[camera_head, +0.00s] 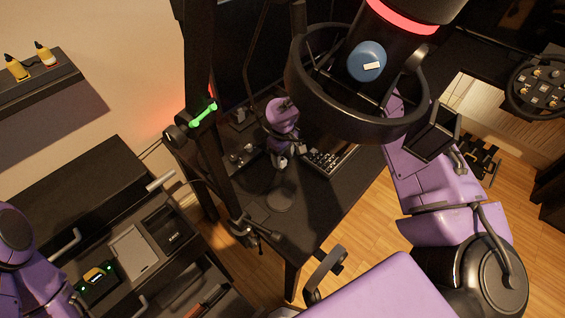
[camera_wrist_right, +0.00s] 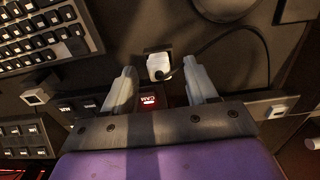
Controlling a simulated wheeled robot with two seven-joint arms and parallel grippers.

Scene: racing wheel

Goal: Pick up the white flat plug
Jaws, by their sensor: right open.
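A small white plug (camera_wrist_right: 159,66) with a dark cable on its right side sits on the dark desk in the right wrist view. It lies between and just beyond the fingertips of my right gripper (camera_wrist_right: 161,71). Those fingers are open, one on each side of it, with a gap on both sides. In the head view my right gripper (camera_head: 280,160) points down over the dark desk (camera_head: 310,205). The plug cannot be made out there. At the lower left of the head view a purple part of my left arm shows, but its gripper does not.
A keyboard (camera_wrist_right: 45,35) lies left of the plug, and a red-lit key (camera_wrist_right: 149,98) shows between the fingers. Small pale connectors (camera_wrist_right: 36,97) lie nearby. A drawer cabinet (camera_head: 110,215) stands left.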

